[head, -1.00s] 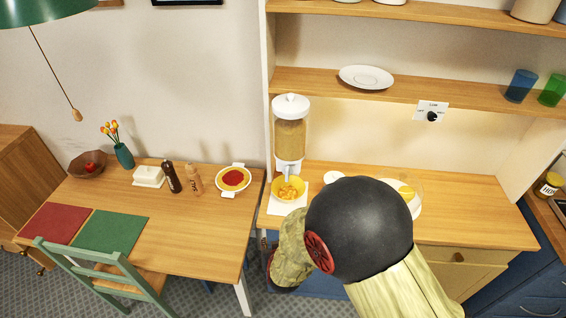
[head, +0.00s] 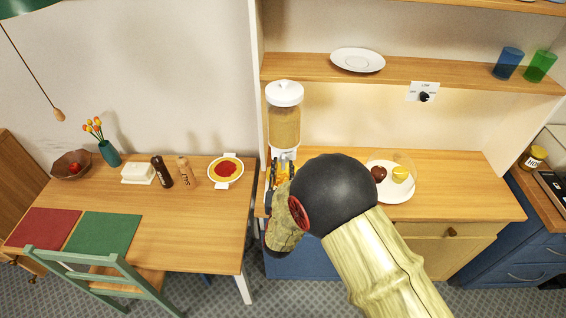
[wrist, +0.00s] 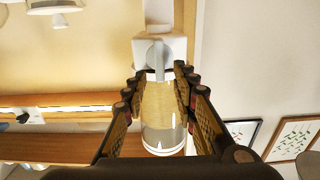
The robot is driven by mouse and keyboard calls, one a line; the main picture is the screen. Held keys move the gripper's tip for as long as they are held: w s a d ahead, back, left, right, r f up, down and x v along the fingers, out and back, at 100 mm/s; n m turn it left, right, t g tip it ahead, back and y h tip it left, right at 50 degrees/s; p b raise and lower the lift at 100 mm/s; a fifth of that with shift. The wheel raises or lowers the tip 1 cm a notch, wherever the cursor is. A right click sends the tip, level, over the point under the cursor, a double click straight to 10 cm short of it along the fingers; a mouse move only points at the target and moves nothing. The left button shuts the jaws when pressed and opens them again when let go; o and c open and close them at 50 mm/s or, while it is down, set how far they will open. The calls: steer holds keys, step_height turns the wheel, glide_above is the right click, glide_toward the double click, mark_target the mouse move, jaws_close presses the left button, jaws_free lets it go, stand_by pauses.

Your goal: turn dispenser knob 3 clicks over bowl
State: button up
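The dispenser (head: 284,125) stands on the counter against the side panel, a clear cylinder of tan grain with a white lid. In the wrist view, where it appears upside down, its white housing (wrist: 176,48) and narrow pale knob (wrist: 157,60) show near the top. My gripper (wrist: 160,72) is open, with its fingertips apart on either side of the knob. No clear contact shows. In the head view my gripper (head: 278,172) is in front of the dispenser's lower part and hides the knob. The bowl under the outlet is mostly or wholly hidden there.
A white plate (head: 397,195) with a brown and a yellow item under a clear cover stands to the right on the counter. A shelf (head: 310,75) runs above. A dining table (head: 190,235) with a red-filled dish (head: 226,169) is at left.

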mark_target(283, 160)
steer(key=shift+w, duration=1.3)
steer(key=shift+c, duration=0.9)
jaws_close()
